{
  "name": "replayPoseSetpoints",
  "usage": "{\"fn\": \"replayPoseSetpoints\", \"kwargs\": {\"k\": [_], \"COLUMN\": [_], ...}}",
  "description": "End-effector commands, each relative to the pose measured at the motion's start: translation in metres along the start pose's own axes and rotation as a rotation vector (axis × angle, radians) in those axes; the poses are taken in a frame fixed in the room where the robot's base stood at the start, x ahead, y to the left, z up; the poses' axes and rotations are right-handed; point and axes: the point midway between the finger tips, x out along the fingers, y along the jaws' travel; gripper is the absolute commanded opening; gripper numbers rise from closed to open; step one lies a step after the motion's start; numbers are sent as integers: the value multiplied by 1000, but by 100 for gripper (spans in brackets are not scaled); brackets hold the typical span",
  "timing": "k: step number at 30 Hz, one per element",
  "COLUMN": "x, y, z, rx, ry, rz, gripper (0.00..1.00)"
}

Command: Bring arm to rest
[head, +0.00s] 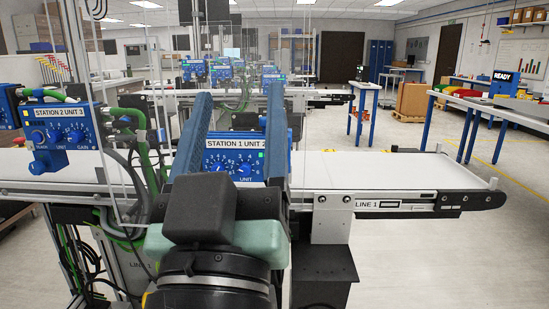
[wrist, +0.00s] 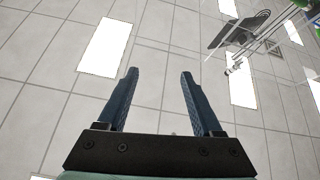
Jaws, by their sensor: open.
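My gripper (head: 236,105) stands in the middle of the head view, with its two blue fingers pointing up and spread apart. Nothing is between the fingers. In the wrist view my gripper (wrist: 158,92) is also open and empty, with the ceiling tiles and light panels behind it. Behind the fingers in the head view is a blue control box labelled Station 1 Unit 2 (head: 234,160), partly covered by my gripper. The gripper is apart from the ceiling.
A white conveyor belt labelled Line 1 (head: 385,172) runs to the right behind my gripper. A blue Station 2 Unit 3 box (head: 62,134) with green hoses stands at the left. Blue-legged tables (head: 470,115) are at the right. Open floor (head: 440,260) lies at the front right.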

Motion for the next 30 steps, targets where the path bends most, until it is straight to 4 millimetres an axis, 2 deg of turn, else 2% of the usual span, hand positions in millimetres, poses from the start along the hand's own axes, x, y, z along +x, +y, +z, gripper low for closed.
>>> {"fn": "replayPoseSetpoints", "kwargs": {"k": [1,5,6,14,24,30], "x": [5,6,14,54,112,131], "y": [18,51,53,60,73,78], "z": [-26,-86,-102,-154,-239,-268], "rx": [50,173,188,183,182,182], "ry": [70,233,241,227,224,224], "rz": [13,10,2,-1,-2,-2], "gripper": [67,67,67,67,67,67]}}
